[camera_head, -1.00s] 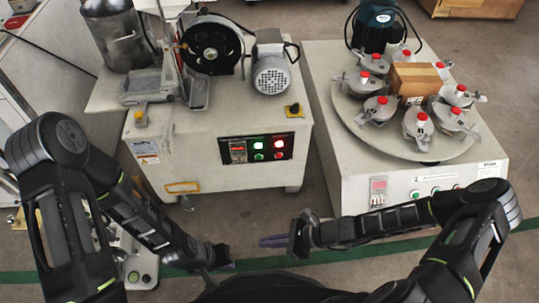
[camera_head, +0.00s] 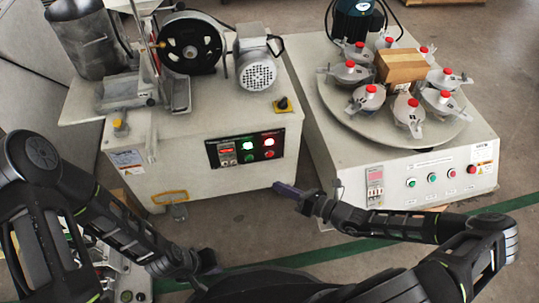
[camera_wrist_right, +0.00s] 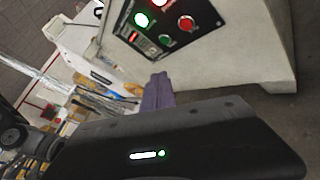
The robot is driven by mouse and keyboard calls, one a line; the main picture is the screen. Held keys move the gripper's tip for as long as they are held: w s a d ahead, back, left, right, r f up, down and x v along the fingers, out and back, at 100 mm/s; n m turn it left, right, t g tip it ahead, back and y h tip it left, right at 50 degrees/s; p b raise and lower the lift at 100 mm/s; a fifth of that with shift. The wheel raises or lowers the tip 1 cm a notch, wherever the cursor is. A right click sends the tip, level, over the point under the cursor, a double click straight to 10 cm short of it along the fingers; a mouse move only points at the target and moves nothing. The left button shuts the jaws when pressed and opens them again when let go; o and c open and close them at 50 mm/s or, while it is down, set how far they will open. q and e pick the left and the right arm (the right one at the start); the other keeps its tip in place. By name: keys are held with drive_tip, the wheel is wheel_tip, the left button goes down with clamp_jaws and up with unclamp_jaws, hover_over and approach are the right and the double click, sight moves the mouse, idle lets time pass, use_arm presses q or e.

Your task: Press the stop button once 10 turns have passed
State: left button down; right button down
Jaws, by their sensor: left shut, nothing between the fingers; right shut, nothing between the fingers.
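The left machine has a black control panel (camera_head: 245,149) with a small red-lit display, a lit white-green lamp, a lit red lamp, a green button (camera_head: 249,156) and a red button (camera_head: 269,155). The panel also shows in the right wrist view (camera_wrist_right: 165,22). The display's number is too small to read. My right gripper (camera_head: 283,188) is shut and empty, below and in front of this panel, apart from it. Its purple fingers show in the right wrist view (camera_wrist_right: 158,92), pointing toward the panel's machine. My left gripper (camera_head: 212,264) is shut and empty, low near the floor line.
The right machine (camera_head: 350,145) carries a round plate (camera_head: 400,129) with several red-capped clamps and a cardboard box (camera_head: 401,66). Its front has a display (camera_head: 375,178) and a row of green and red buttons. A yellow handle (camera_head: 170,197) sits low on the left machine.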

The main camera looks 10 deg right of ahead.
sight(270, 154)
drive_tip(key=w+b, duration=0.4)
drive_tip(key=w, duration=0.4)
drive_tip(key=shift+w+b, duration=0.3)
drive_tip(key=shift+w, duration=0.35)
idle(1.7)
drive_tip(key=shift+w, duration=0.5)
idle(0.7)
idle(0.3)
drive_tip(key=shift+s+p, duration=0.85)
drive_tip(key=shift+p, duration=0.05)
